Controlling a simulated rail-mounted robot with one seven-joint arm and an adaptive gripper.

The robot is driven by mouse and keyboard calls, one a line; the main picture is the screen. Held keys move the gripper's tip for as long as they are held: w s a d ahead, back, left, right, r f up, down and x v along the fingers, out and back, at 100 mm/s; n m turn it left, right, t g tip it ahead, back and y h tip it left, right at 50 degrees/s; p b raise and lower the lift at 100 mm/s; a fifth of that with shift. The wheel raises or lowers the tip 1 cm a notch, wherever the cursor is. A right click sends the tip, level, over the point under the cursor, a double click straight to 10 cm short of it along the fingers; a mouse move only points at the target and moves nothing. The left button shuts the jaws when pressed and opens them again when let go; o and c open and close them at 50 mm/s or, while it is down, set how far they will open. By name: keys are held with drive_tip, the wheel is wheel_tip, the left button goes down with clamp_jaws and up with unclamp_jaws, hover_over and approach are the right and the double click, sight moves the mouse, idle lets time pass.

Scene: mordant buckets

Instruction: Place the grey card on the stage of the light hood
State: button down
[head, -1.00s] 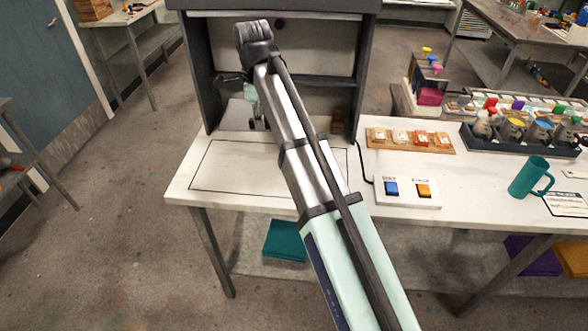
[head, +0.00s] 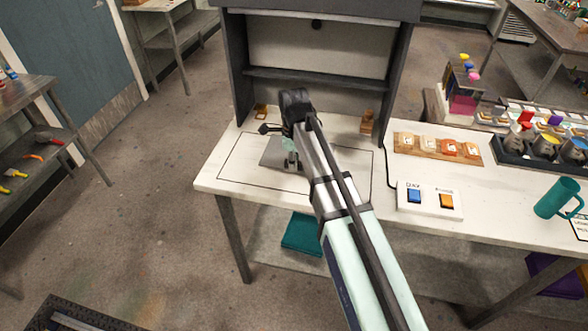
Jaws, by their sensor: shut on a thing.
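The light hood (head: 242,65) is a dark grey open-fronted box with a pale back panel and a dark crossbar, at the back of the white bench. Two small wooden blocks, a left one (head: 260,111) and a right one (head: 367,122), sit at its base. My gripper (head: 291,163) is in front of the hood, pointing down over a black-outlined rectangle on the bench. It is shut on the grey card (head: 273,153), a flat grey piece mostly left of the fingers. My arm hides part of the card and of the hood's base. I cannot tell whether the card touches the bench.
Right of the outline are a wooden strip with several samples (head: 437,148) and a switch box (head: 430,199) with blue and orange buttons. The outline's left part is clear.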

sight(294, 179)
drive_tip(key=shift+f+p, duration=0.45)
drive_tip(key=shift+f, duration=1.75)
drive_tip(key=c, duration=1.1)
unclamp_jaws()
drive_tip(key=shift+f, duration=0.1)
drive_tip(key=shift+o, duration=0.2)
wheel_tip(294, 179, up, 12)
drive_tip(key=b, duration=0.2)
drive_tip(key=shift+b, duration=0.35)
